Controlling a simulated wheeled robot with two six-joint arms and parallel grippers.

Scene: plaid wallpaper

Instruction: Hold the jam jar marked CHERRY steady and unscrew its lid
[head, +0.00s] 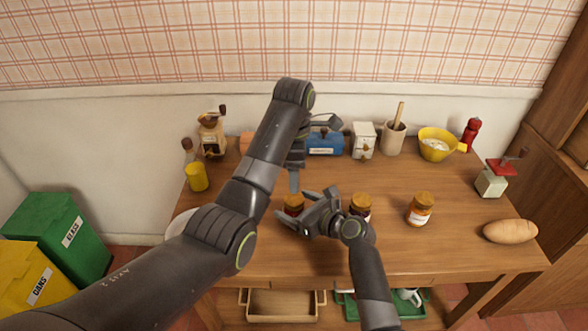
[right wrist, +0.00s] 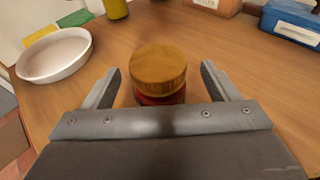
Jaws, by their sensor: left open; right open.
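A gold-lidded jam jar (head: 293,201) with dark red contents stands on the table. In the right wrist view the same jar (right wrist: 158,72) stands upright, lid on, between the two fingers. My right gripper (head: 300,208) is open around it, with a gap on each side. My left gripper (head: 294,178) is open just above and behind this jar; only part of it shows. A second gold-lidded jar (head: 361,201) is partly hidden by my right wrist. A third jar (head: 420,211) stands farther right. I cannot read CHERRY on any label.
A white dish (head: 178,222) is at left, partly behind my left arm. A yellow bottle (head: 196,177), coffee grinder (head: 212,135), blue tin (head: 324,142), utensil pot (head: 393,136) and yellow bowl (head: 437,146) line the back. Bread (head: 510,231) lies front right.

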